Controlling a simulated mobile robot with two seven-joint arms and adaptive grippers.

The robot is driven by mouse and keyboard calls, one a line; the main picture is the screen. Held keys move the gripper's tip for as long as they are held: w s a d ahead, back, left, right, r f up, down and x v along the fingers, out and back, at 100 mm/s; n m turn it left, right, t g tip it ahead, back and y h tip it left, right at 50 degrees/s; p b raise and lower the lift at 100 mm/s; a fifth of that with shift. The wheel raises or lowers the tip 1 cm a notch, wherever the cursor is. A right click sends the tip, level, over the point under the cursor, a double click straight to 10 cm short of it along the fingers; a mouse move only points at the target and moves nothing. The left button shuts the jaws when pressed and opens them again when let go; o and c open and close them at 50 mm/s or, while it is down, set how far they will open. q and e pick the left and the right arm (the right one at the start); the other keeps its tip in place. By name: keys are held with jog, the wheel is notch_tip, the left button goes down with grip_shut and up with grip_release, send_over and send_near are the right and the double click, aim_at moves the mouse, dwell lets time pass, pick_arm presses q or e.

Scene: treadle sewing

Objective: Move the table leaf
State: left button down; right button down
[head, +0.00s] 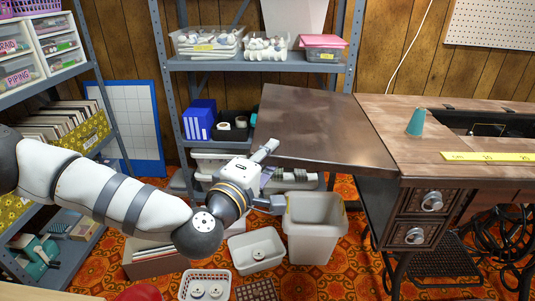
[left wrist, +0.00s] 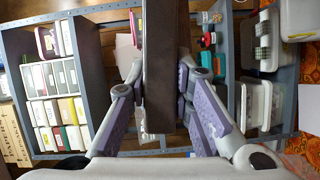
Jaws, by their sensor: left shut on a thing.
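The table leaf (head: 310,128) is a dark brown, glossy board. It extends left from the wooden sewing table top (head: 405,150), looks roughly level with it, and meets it along a seam. My left gripper (head: 270,176) is at the leaf's near left corner, one finger higher than the other. In the left wrist view the leaf shows as a dark upright slab (left wrist: 159,70) between the two fingers of my left gripper (left wrist: 162,85), which is shut on it. The finger contact is partly hidden in the head view. My right gripper is not in view.
A pale waste bin (head: 315,228) stands under the leaf's near edge. White baskets (head: 257,250) sit on the patterned floor. Metal shelving (head: 255,64) stands behind, with another rack at left. A teal cone (head: 416,122) and yellow ruler (head: 490,156) are on the table top.

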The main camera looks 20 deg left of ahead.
pick_arm(q)
jog(key=c, duration=1.4)
grip_release()
jog(key=s, duration=0.5)
jog(key=s+a, duration=0.1)
jog(key=s, duration=0.1)
jog(key=shift+s+r, duration=0.1)
jog(key=shift+s, duration=0.15)
